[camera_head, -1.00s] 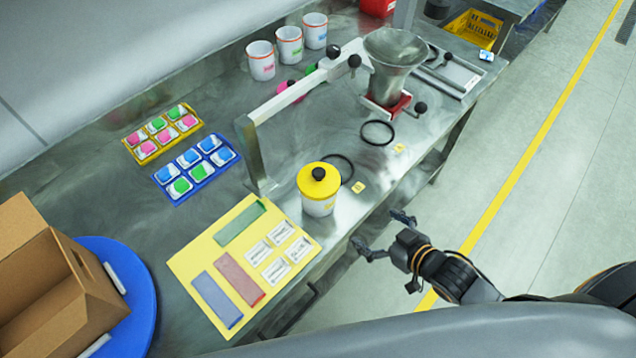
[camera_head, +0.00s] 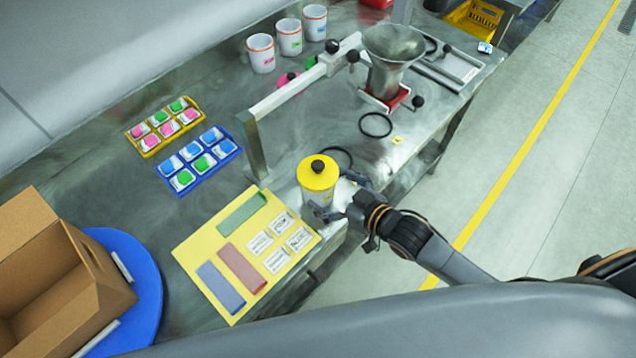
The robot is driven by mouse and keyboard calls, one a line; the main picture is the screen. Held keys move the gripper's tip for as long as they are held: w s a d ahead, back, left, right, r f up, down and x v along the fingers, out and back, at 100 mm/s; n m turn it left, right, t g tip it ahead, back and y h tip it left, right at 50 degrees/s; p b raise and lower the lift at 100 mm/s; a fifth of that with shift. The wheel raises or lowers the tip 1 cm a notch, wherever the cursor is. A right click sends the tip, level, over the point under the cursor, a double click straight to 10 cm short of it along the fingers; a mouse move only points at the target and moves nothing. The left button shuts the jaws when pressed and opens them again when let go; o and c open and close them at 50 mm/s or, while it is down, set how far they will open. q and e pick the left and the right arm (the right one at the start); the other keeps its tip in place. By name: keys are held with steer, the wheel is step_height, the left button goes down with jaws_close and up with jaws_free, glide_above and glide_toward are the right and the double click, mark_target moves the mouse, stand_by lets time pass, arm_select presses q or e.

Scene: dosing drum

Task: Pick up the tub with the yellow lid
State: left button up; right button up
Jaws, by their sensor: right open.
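The tub with the yellow lid (camera_head: 317,175) stands upright near the front edge of the steel table. Its lid has a black knob on top. My right gripper (camera_head: 338,197) is at the tub's right front side, low down, with its open fingers reaching toward the tub's body. The fingers partly hide the tub's lower part, and I cannot tell whether they touch it. My left gripper is not in view.
A black ring (camera_head: 335,158) lies behind the tub, and a metal frame (camera_head: 256,150) stands to its left. A yellow board (camera_head: 188,254) with coloured strips and labels lies in front-left. A metal hopper (camera_head: 392,60) and another ring (camera_head: 376,125) are farther back.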

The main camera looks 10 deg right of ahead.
steer(key=p+x, duration=0.1)
steer(key=x, duration=0.3)
steer(key=shift+w+a, duration=0.2)
steer(key=shift+a, duration=0.15)
steer(key=shift+s+r, duration=0.1)
steer(key=shift+c, duration=0.4)
steer(key=c, duration=1.1)
steer(key=shift+o, duration=0.2)
